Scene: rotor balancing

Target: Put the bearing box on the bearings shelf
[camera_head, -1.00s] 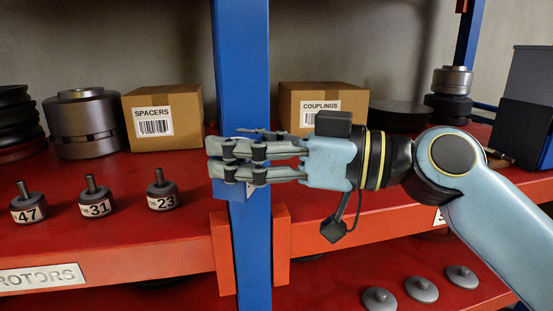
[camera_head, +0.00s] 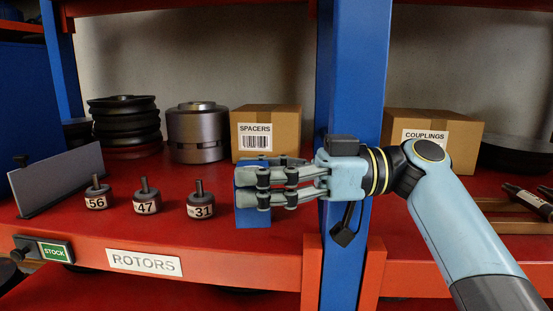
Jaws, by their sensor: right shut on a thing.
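My right gripper (camera_head: 282,186) reaches in from the right and is shut on a small blue box (camera_head: 252,216), likely the bearing box. Its fingers hide much of the box, and no label on it is readable. The box is in front of the red shelf marked ROTORS (camera_head: 144,262), just left of the blue post (camera_head: 352,75). I cannot tell whether it touches the shelf. No shelf label reading bearings is in view. My left gripper is not in view.
Weights numbered 56 (camera_head: 98,198), 47 (camera_head: 146,200) and 31 (camera_head: 201,206) stand along the shelf front. Behind are black discs (camera_head: 125,120), a metal cylinder (camera_head: 197,135) and a SPACERS carton (camera_head: 268,120). A COUPLINGS carton (camera_head: 440,125) stands right of the post.

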